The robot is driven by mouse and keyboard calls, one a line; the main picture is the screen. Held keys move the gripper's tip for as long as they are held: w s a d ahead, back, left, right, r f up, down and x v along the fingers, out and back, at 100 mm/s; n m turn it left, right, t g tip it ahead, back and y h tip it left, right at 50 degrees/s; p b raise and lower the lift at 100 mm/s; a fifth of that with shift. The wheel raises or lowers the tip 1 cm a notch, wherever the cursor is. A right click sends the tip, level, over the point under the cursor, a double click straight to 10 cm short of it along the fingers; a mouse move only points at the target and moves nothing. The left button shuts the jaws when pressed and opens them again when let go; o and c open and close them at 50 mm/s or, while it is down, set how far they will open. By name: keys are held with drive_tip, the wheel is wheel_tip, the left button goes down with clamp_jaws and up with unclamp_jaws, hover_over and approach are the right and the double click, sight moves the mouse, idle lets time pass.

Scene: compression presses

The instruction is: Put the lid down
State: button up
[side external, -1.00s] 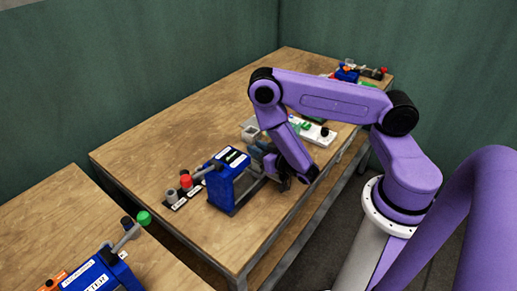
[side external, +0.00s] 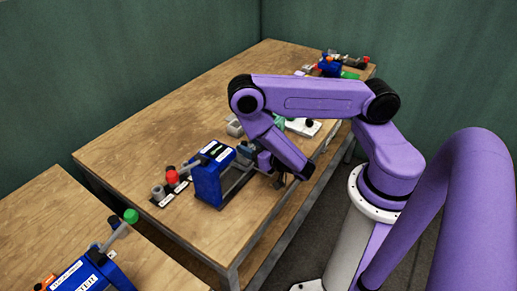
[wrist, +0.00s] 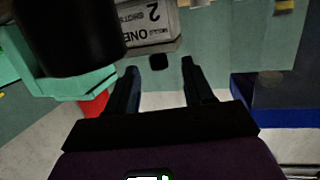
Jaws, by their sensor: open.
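In the wrist view my gripper (wrist: 159,72) is open, with its two dark fingers apart. A small black knob (wrist: 158,62) shows between the fingertips; I cannot tell whether they touch it. Just beyond it is a grey labelled block (wrist: 152,28). I cannot tell for certain which part is the lid. In the side view a blue press (side external: 210,180) with a grey lever stands on the wooden table, just left of my gripper. My arm hides most of the gripper there.
A red knob (side external: 172,177) and grey cylinder (side external: 158,192) stand left of the press. A white base (side external: 303,127) lies behind my arm. Another blue press (side external: 90,276) is on the front-left table. The table's middle left is clear.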

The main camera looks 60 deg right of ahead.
drive_tip(key=shift+v, duration=2.1)
drive_tip(key=shift+r, duration=0.1)
